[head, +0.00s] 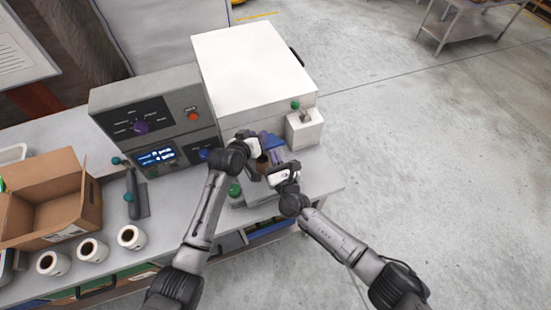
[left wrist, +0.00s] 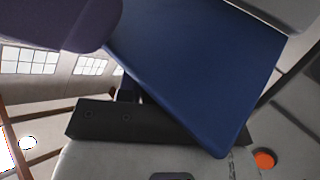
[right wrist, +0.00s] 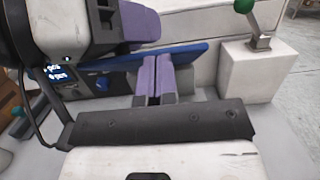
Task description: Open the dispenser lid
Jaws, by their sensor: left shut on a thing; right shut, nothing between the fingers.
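The dispenser is a big white box (head: 255,75) with a grey control panel (head: 150,115) on its left. A flat blue panel, seemingly its lid (left wrist: 200,70), fills much of the left wrist view. It also shows nearly edge-on in the right wrist view (right wrist: 190,53). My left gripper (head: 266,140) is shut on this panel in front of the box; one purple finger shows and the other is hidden. My right gripper (right wrist: 155,82) is shut and empty, its purple fingertips close below the panel. I cannot tell how far the lid is open.
A white block with a green-knobbed lever (head: 304,125) stands right of the grippers. A dark handle (head: 132,195), several white rolls (head: 131,237) and an open cardboard box (head: 50,205) lie left on the bench.

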